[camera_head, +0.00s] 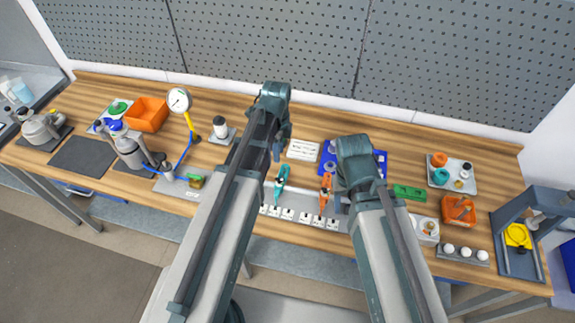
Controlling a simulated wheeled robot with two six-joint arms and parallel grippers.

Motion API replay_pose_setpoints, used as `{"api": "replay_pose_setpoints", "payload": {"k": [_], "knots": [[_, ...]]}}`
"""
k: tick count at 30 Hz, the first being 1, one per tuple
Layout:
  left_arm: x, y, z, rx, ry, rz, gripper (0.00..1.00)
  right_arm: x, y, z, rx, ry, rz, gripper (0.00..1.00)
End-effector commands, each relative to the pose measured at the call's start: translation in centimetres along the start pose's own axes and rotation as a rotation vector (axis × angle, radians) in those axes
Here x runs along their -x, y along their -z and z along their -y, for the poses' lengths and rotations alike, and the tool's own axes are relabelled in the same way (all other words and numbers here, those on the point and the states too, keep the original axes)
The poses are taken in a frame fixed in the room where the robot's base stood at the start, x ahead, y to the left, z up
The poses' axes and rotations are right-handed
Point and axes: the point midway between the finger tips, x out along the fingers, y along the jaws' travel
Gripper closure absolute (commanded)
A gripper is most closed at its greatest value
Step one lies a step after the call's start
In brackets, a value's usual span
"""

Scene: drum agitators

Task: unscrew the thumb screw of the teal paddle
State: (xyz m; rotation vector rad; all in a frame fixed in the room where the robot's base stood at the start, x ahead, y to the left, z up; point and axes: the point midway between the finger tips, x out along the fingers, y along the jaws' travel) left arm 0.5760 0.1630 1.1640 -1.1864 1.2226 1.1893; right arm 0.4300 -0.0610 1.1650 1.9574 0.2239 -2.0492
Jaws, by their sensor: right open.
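A small teal piece (281,183), which looks like the teal paddle, stands at the front middle of the bench. Its thumb screw is too small to make out. An orange piece (325,190) of similar shape stands to its right. My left gripper (277,153) points down just behind the teal piece, apart from it in the picture; its jaws are too small to read. My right gripper (342,204) is open, low beside the orange piece and largely hidden by its own arm. I see nothing held in it.
A blue tray (380,157) lies partly behind my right arm. A white slotted block (303,150) sits between the arms. A row of white blocks (304,217) lines the front edge. A grey tray (466,184) with orange and teal parts stands right. A pressure gauge (179,100) stands left.

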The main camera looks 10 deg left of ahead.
Motion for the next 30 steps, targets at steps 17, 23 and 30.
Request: {"api": "replay_pose_setpoints", "payload": {"k": [17, 23, 30], "knots": [[-2.8, 0.0, 0.0, -0.006, 0.0, -0.001, 0.62, -2.8, 0.2, 0.3, -0.002, 0.0, -0.001, 0.5], [-5.5, 0.0, 0.0, -0.005, 0.0, -0.001, 0.62, -5.5, 0.4, 0.5, -0.004, 0.0, -0.002, 0.5], [-8.8, 0.0, 0.0, -0.005, 0.0, -0.001, 0.62, -8.8, 0.6, 0.8, 0.0, -0.001, -0.003, 0.5]]}}
